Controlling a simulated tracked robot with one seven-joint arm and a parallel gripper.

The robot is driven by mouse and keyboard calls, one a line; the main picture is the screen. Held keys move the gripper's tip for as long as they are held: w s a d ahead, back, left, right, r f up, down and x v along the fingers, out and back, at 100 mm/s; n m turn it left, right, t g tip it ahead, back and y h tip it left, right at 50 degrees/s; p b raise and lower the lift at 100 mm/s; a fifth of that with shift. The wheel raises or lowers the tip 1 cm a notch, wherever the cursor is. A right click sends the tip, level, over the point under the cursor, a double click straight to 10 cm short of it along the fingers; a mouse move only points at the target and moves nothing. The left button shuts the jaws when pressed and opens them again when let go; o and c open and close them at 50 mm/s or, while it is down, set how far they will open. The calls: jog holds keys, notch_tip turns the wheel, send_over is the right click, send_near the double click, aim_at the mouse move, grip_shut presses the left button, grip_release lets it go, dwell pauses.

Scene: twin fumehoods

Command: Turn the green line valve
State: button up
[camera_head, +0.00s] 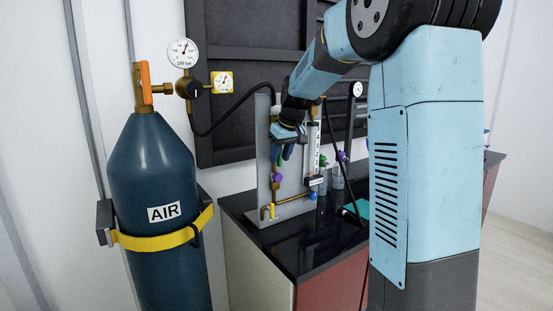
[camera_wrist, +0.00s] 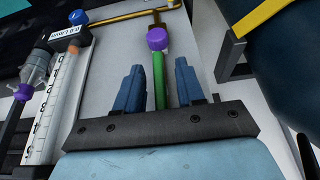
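A green tube (camera_wrist: 160,82), the green line, runs along the grey panel (camera_wrist: 110,72) in the wrist view. A purple knob (camera_wrist: 157,39) sits at its end by the yellow pipe. My gripper (camera_wrist: 157,75) is open, with one blue finger on each side of the green tube and visible gaps to both. In the head view my gripper (camera_head: 282,155) is in front of the upright panel (camera_head: 264,135), above the purple knob (camera_head: 277,178). I cannot tell which part is the valve handle; the tube's near end is hidden behind my gripper.
A dark blue AIR cylinder (camera_head: 155,180) with a yellow strap (camera_head: 155,239) stands left of the panel. A yellow pipe (camera_head: 292,199) with a yellow-handled valve runs along the panel's lower part. A scaled flow tube (camera_wrist: 47,110) lies beside the green tube. The black bench top (camera_head: 300,249) is clear in front.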

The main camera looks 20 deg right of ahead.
jog(key=shift+w+f, duration=0.2)
jog(key=shift+f, duration=0.45)
jog(key=shift+c, duration=0.2)
